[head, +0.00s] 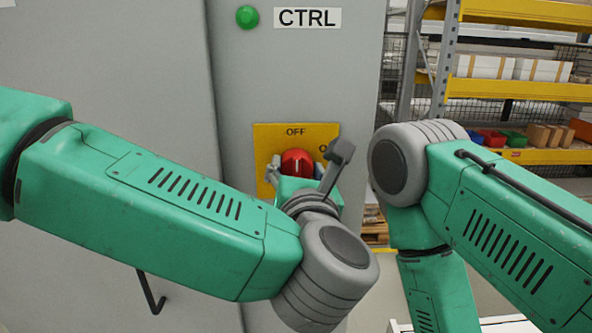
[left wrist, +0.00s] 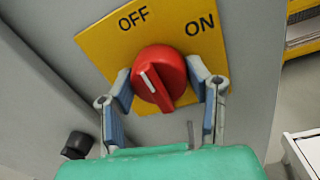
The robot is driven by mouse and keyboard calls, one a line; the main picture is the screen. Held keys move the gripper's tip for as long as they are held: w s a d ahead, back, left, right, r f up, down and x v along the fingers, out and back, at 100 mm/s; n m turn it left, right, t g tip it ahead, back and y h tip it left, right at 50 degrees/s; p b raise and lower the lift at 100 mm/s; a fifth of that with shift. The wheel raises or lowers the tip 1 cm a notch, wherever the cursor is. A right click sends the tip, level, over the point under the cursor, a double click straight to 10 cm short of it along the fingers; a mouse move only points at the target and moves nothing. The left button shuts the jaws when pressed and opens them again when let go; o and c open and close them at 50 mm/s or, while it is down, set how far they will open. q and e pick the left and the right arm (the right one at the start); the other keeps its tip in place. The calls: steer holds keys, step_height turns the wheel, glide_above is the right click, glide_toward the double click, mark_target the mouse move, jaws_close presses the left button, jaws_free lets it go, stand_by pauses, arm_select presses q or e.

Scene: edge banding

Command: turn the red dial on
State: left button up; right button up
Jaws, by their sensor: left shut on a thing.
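The red dial (head: 298,162) sits on a yellow plate (head: 262,142) on the grey cabinet. In the left wrist view the dial (left wrist: 158,76) shows a white mark pointing up and left, toward the OFF label (left wrist: 132,19). The ON label (left wrist: 200,24) is to its right. My left gripper (left wrist: 164,84) is shut on the dial, with one finger on each side of it. In the head view the left gripper (head: 297,170) is partly hidden by my own wrist, which also covers the lower plate. My right gripper is not in view.
A green button (head: 247,16) and a CTRL sign (head: 308,18) are above the plate. A shelf rack (head: 520,92) with bins and boxes stands behind at the right. My right arm is to the right of the dial.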

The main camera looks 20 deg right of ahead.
arm_select(q)
steer(key=shift+d+f, duration=0.1)
steer(key=shift+f+m+b, duration=0.1)
steer(key=shift+m+b, duration=0.2)
steer(key=shift+m, duration=0.5)
steer(key=shift+m+b, duration=0.3)
steer(key=shift+m, duration=0.9)
steer(key=m, duration=0.4)
steer(key=shift+m+t, duration=0.3)
steer(key=shift+m, duration=0.1)
steer(key=m, duration=0.5)
steer(key=shift+f+h, duration=0.1)
steer(key=shift+h, duration=0.3)
steer(key=shift+f+m+h, duration=0.1)
steer(key=shift+m+h, duration=0.2)
steer(key=shift+m, duration=2.1)
steer(key=shift+s, duration=0.1)
steer(key=o, duration=1.1)
